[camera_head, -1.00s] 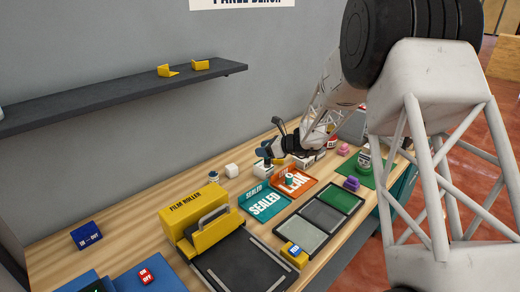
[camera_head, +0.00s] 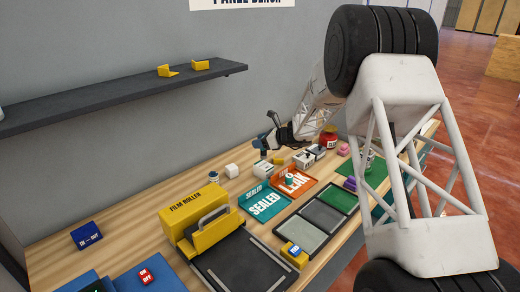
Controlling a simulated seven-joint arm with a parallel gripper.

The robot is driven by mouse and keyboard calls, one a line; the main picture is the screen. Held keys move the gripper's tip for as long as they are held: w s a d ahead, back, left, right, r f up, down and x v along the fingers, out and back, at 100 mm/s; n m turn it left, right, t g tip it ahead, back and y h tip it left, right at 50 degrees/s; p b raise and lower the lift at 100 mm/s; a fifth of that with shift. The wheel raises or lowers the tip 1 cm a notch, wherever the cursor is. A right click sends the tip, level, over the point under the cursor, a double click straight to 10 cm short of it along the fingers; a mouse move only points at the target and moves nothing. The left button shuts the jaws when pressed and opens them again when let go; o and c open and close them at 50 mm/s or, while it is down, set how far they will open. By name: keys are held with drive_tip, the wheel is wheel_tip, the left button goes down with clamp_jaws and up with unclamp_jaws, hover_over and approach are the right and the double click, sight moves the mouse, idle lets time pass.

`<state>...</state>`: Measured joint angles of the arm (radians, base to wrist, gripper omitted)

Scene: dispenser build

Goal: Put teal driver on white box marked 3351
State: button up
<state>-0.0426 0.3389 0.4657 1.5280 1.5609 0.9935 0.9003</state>
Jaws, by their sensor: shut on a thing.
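My gripper (camera_head: 268,141) is shut on a small dark teal thing (camera_head: 262,144), which looks like the teal driver. It holds it in the air over the back of the bench, above a white box (camera_head: 263,169) with dark marks on it. There is a gap between the held thing and the box. Other white boxes stand to the left (camera_head: 232,171) and to the right (camera_head: 305,160). The number 3351 is too small to read on any of them. My fingers partly hide the held thing.
A teal SEALED tray (camera_head: 250,212) and an orange LEAK tray (camera_head: 308,187) lie in front. A small teal-topped item (camera_head: 213,176) stands left. The yellow film roller (camera_head: 190,207) is at front left. A red jar (camera_head: 328,137) stands behind right.

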drive_tip(key=shift+f, duration=0.1)
drive_tip(key=shift+f, duration=1.6)
drive_tip(key=shift+f, duration=0.15)
drive_tip(key=o, duration=1)
drive_tip(key=v, duration=1.2)
drive_tip(key=shift+s, duration=0.1)
drive_tip(key=shift+r, duration=0.25)
